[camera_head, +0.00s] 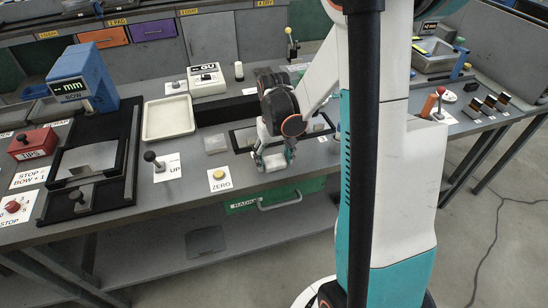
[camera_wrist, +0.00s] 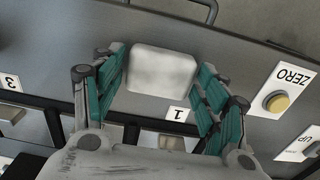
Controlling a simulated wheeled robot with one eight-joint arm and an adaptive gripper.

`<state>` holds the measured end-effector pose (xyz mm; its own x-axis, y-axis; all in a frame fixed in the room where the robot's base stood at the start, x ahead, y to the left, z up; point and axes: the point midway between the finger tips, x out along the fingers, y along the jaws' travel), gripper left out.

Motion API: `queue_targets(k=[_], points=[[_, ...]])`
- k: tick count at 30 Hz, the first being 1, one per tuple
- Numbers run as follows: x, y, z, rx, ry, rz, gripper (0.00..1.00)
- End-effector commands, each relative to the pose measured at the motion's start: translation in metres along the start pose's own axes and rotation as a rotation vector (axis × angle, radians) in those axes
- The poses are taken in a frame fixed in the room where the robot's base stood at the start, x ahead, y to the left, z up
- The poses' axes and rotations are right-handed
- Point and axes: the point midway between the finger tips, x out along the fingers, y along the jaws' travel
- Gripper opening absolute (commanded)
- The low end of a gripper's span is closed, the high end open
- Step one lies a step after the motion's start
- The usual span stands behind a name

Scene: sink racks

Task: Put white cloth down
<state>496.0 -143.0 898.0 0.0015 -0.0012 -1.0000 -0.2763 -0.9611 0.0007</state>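The white cloth (camera_wrist: 162,70) looks like a pale, rounded block in the wrist view. In the head view my gripper (camera_head: 275,158) points down over the front part of the grey bench, right of the yellow ZERO button. There the cloth is mostly hidden by the fingers. Whether it touches the bench top is hard to tell.
The ZERO button (camera_head: 220,176) and the UP lever (camera_head: 152,158) stand to the left. A dark-framed rack (camera_wrist: 70,110) with numbered labels lies behind my gripper. A pale block (camera_head: 215,143) and a cream tray (camera_head: 168,118) are further left. The bench's front edge is close.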

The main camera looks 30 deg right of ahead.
Motion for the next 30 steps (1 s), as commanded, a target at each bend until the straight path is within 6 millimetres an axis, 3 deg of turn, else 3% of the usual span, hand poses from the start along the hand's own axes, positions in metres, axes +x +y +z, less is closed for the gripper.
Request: queue_targets(k=[14, 30], points=[[-0.006, 0.000, 0.000, 0.000, 0.000, 0.000, 0.78], [-0.106, 0.000, 0.000, 0.000, 0.000, 0.000, 0.78]])
